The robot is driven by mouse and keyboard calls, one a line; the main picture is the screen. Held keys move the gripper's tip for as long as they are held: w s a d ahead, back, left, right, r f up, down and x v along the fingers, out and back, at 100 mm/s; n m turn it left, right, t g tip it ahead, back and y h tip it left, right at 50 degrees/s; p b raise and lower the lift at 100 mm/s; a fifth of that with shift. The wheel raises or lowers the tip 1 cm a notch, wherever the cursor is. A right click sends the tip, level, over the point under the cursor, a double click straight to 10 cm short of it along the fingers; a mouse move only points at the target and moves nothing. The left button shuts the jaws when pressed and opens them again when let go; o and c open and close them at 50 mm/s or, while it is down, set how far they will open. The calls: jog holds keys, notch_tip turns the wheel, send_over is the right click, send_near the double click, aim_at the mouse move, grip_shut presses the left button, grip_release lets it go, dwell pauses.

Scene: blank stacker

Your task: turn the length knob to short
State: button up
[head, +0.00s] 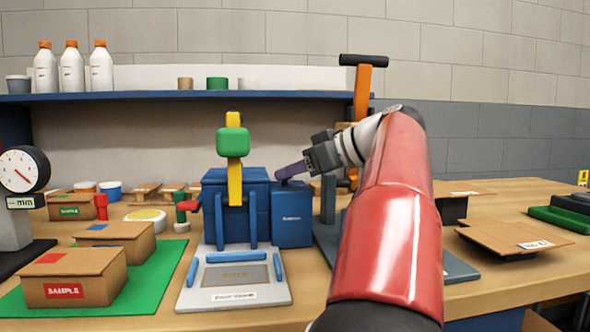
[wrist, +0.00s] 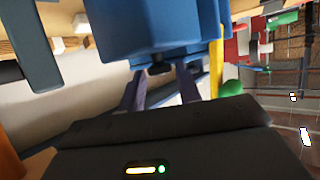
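The blue stacker machine (head: 235,205) stands mid-table, with a yellow lever (head: 234,180) capped by a green block (head: 233,142). A blue box (head: 292,228) with a small label adjoins its right side. My gripper (head: 280,176) reaches in from the right, its purple fingers at the top of this box. In the wrist view my gripper (wrist: 160,72) has its two fingers apart, with a small dark knob (wrist: 160,68) on the blue box between or just beyond the tips. I see gaps beside the knob and cannot tell of contact. The knob's setting cannot be read.
A white base with a blank (head: 235,275) lies in front of the machine. A press with an orange column (head: 362,95) stands behind my arm. Cardboard sample boxes (head: 72,278) sit on a green mat at left. A dial gauge (head: 22,170) stands far left.

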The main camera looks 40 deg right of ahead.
jog(key=p+v, duration=0.1)
jog(key=v, duration=0.7)
jog(key=shift+w, duration=0.1)
